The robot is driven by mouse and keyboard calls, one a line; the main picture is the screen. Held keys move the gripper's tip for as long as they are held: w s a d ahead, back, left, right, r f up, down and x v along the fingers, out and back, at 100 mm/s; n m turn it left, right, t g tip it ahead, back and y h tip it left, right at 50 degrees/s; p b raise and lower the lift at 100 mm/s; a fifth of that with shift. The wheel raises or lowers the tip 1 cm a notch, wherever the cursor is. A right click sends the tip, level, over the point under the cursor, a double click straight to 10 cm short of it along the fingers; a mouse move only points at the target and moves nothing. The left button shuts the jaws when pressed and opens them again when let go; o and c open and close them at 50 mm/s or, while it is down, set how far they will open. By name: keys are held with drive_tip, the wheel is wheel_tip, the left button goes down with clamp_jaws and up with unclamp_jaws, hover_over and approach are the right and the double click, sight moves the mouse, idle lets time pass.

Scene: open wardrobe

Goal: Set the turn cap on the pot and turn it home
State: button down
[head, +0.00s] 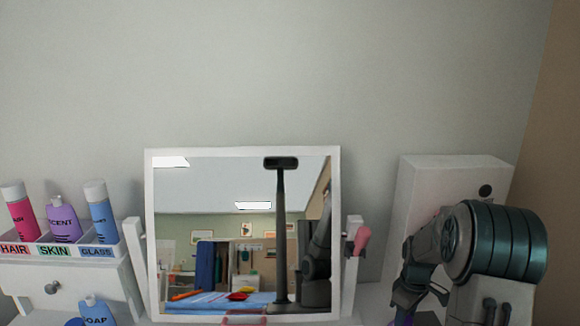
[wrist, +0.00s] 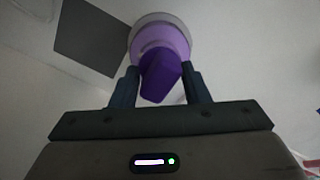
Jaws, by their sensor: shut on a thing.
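My gripper (wrist: 160,76) is shut on the dark purple grip of the turn cap (wrist: 160,80), with one finger on each side of it. Directly beyond the grip is a round lilac part with a pale rim (wrist: 160,20). I cannot tell whether this is the cap's own skirt or the pot, or whether cap and pot touch. In the head view my arm hangs at the lower right, and a small purple patch (head: 404,317) shows below it at the picture's bottom edge. The pot is not clearly seen there.
A white-framed tilting mirror (head: 150,240) with a pink knob (head: 361,240) stands left of my arm. A white box (head: 420,190) stands behind my arm. Bottles sit in a labelled rack (head: 130,240) at left, with a soap bottle (head: 94,312) below.

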drive_tip(key=m, duration=1.2)
drive_tip(key=shift+m, duration=0.3)
drive_tip(key=c, duration=0.7)
unclamp_jaws()
drive_tip(key=shift+r, duration=0.1)
drive_tip(key=shift+r+p, duration=2.6)
drive_tip(key=shift+r, duration=1.35)
